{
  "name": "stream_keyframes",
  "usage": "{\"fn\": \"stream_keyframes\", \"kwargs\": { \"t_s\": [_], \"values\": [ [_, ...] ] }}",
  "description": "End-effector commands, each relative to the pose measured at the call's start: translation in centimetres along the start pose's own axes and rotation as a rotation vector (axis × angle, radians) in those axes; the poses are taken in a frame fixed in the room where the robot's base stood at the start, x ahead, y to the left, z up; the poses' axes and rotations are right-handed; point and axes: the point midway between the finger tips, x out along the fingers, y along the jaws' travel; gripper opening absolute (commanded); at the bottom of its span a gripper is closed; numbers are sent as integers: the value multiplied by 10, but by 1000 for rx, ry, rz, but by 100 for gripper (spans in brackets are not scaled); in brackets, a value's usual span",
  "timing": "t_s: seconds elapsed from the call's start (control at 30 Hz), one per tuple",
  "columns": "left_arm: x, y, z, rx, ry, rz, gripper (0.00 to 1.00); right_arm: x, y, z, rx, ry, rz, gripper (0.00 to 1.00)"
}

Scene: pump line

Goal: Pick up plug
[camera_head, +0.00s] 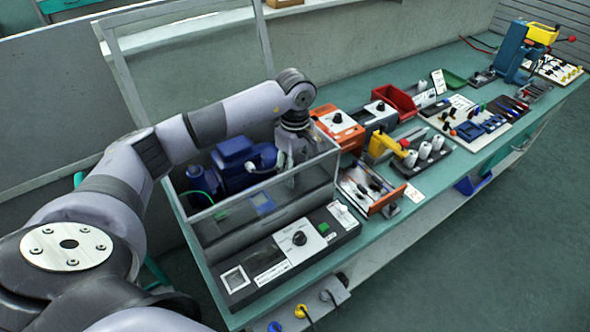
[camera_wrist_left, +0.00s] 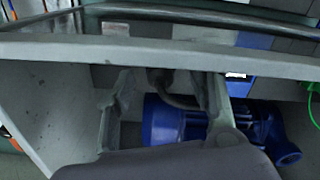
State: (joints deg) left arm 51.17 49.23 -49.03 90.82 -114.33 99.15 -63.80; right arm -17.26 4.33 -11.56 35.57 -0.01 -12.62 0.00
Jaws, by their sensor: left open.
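My left gripper (camera_head: 292,160) is open and reaches down into the clear-walled case, beside the blue pump motor (camera_head: 238,165). In the left wrist view the open fingers (camera_wrist_left: 165,108) are apart, with a dark curved cable or hose (camera_wrist_left: 172,90) behind the gap between them. I cannot make out a plug for certain; a small pale piece (camera_head: 262,168) by the motor could be part of one. Nothing is visibly held. My right gripper is not in view.
The case's rim (camera_wrist_left: 150,55) runs close to the gripper. A control panel (camera_head: 285,250) stands in front of the case. Coloured sockets (camera_head: 301,310) sit below the bench edge. An orange box (camera_head: 340,130), a red bin (camera_head: 395,103) and tools crowd the bench to the right.

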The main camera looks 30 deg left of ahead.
Motion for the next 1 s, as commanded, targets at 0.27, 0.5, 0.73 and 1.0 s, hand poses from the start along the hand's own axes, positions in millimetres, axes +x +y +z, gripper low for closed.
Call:
{"fn": "stream_keyframes", "kwargs": {
  "t_s": [0.27, 0.5, 0.73, 1.0],
  "values": [
    [6, 0, 0, 0, 1, 1, 49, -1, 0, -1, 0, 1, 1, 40],
    [6, 0, 0, 0, 0, 1, 35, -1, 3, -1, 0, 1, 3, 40],
    [6, 0, 0, 0, 0, 1, 20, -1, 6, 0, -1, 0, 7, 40],
    [6, 0, 0, 0, 0, 1, 2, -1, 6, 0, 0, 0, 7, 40]
  ]
}}
